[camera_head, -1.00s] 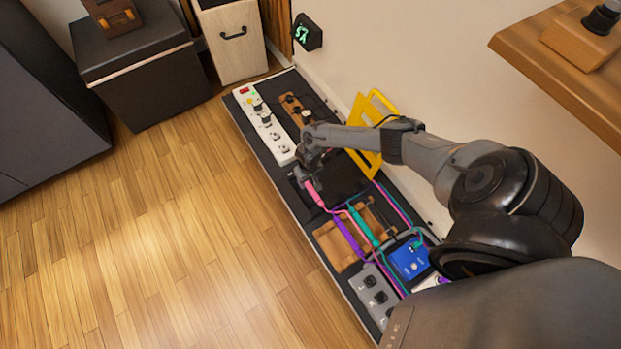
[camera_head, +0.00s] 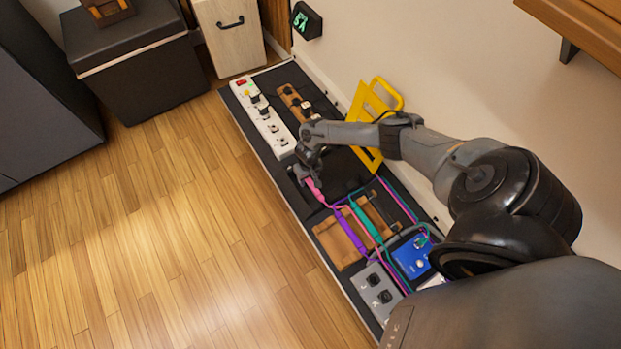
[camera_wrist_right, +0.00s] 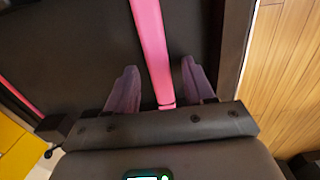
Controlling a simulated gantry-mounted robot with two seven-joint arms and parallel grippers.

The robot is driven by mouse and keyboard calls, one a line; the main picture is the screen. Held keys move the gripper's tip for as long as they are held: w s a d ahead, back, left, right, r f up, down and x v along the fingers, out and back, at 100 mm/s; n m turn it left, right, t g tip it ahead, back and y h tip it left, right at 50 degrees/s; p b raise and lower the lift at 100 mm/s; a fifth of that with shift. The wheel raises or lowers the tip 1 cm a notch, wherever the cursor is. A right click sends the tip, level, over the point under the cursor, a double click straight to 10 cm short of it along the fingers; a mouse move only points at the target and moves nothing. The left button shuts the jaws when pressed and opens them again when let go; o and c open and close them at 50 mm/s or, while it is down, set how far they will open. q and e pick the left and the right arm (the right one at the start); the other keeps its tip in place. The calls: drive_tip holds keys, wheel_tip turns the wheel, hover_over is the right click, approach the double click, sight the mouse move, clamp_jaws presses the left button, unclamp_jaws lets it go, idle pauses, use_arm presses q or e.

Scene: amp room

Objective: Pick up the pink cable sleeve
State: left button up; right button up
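The pink cable sleeve (camera_head: 315,190) lies over the dark board, just below my right gripper (camera_head: 307,175) in the head view. In the right wrist view the pink sleeve (camera_wrist_right: 152,45) runs down between the two fingers of my right gripper (camera_wrist_right: 160,85). The fingers are apart, with a gap showing on each side of the sleeve, so the gripper is open around it. My left gripper is in neither current view.
Near the pink sleeve lie a purple sleeve (camera_head: 345,232), a teal sleeve (camera_head: 366,222) and several cables. A white power strip (camera_head: 263,117), blue pedal (camera_head: 411,256), grey pedal (camera_head: 376,292) and yellow stand (camera_head: 372,103) are close by. Wood floor (camera_head: 150,230) lies left.

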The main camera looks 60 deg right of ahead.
clamp_jaws()
drive_tip(key=shift+r, duration=0.1)
